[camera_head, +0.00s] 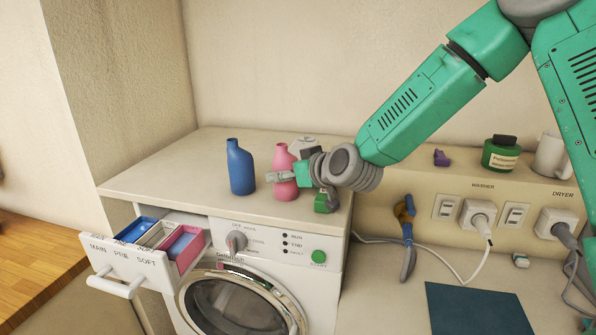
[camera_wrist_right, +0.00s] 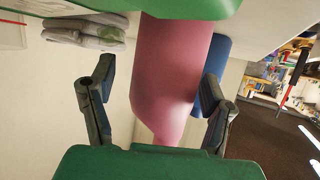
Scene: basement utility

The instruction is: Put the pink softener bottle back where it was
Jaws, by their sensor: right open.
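The pink softener bottle (camera_head: 283,160) stands upright on top of the washing machine (camera_head: 170,170), just right of a blue bottle (camera_head: 240,167). My right gripper (camera_head: 279,177) is at the pink bottle, reaching in from the right and covering part of its body. In the right wrist view the pink bottle (camera_wrist_right: 172,75) fills the space between the two spread fingers (camera_wrist_right: 155,110). The fingers look apart from its sides, with the blue bottle (camera_wrist_right: 212,95) partly hidden behind it. My left gripper is not in view.
The detergent drawer (camera_head: 130,265) is pulled open, with blue, white and pink compartments. A green jar (camera_head: 501,153), a white mug (camera_head: 551,155) and a purple item (camera_head: 441,158) stand on the ledge at right. The washer top left of the blue bottle is clear.

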